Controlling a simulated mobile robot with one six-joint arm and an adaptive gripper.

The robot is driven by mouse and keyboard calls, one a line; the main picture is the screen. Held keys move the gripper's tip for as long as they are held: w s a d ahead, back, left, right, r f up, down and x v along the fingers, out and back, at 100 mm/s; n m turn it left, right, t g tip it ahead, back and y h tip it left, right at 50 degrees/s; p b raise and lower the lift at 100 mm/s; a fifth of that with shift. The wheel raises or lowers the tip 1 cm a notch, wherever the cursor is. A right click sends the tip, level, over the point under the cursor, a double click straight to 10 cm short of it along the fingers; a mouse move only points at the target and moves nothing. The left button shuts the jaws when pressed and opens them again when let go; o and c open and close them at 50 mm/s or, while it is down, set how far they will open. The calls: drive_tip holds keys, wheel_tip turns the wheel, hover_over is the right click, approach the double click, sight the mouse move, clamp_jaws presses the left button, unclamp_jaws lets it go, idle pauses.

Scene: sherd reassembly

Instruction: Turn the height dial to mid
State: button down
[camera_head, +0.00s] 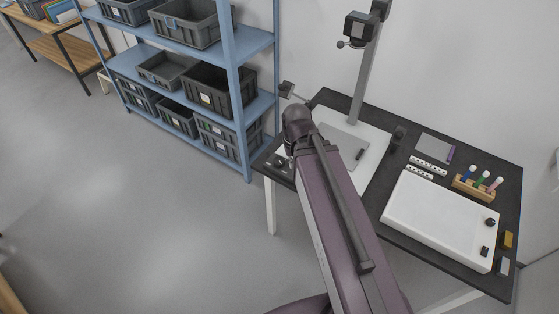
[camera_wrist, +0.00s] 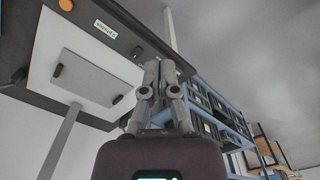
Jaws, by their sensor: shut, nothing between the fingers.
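The copy stand's column (camera_head: 366,85) rises from a pale base at the back of the dark table, with a dark carriage (camera_head: 358,27) near its top. A small round knob (camera_head: 341,44) sticks out left of the carriage; I cannot tell whether it is the height dial or read any setting. My gripper (camera_wrist: 160,66) is shut and empty in the wrist view. In the head view it is largely hidden beyond my arm, near the table's left end. The wrist view also shows the pale base (camera_wrist: 50,75), a dark knob (camera_wrist: 137,52) and an orange disc (camera_wrist: 67,5).
A white box (camera_head: 435,215) with black knobs lies on the table's right part. A wooden rack (camera_head: 473,188) of coloured pens and a grey plate (camera_head: 433,148) are behind it. A blue shelf (camera_head: 233,85) with grey crates stands left. The floor (camera_head: 120,200) is clear.

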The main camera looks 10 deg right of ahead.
drive_tip(key=c, duration=0.7)
unclamp_jaws()
drive_tip(key=shift+w, duration=0.1)
drive_tip(key=o, duration=0.3)
drive_tip(key=shift+w+f, duration=0.15)
drive_tip(key=o, duration=0.4)
drive_tip(key=shift+w+f+n+b, duration=0.2)
drive_tip(key=shift+w+n+b, duration=0.2)
drive_tip(key=shift+n, duration=0.1)
drive_tip(key=w+f+n+b, duration=0.3)
drive_tip(key=w+n, duration=0.4)
drive_tip(key=shift+w+f+b, duration=0.25)
drive_tip(key=shift+f+b, duration=0.05)
drive_tip(key=shift+f, duration=0.05)
drive_tip(key=n+b, duration=0.5)
drive_tip(key=n, duration=0.8)
hover_over(279, 160)
drive_tip(key=shift+s+f, duration=0.1)
drive_tip(key=shift+f, duration=2.6)
drive_tip(key=shift+f+b, duration=0.2)
drive_tip(key=shift+b, duration=0.15)
wheel_tip(279, 160, down, 13)
drive_tip(key=b, duration=1.3)
drive_tip(key=shift+f, duration=0.2)
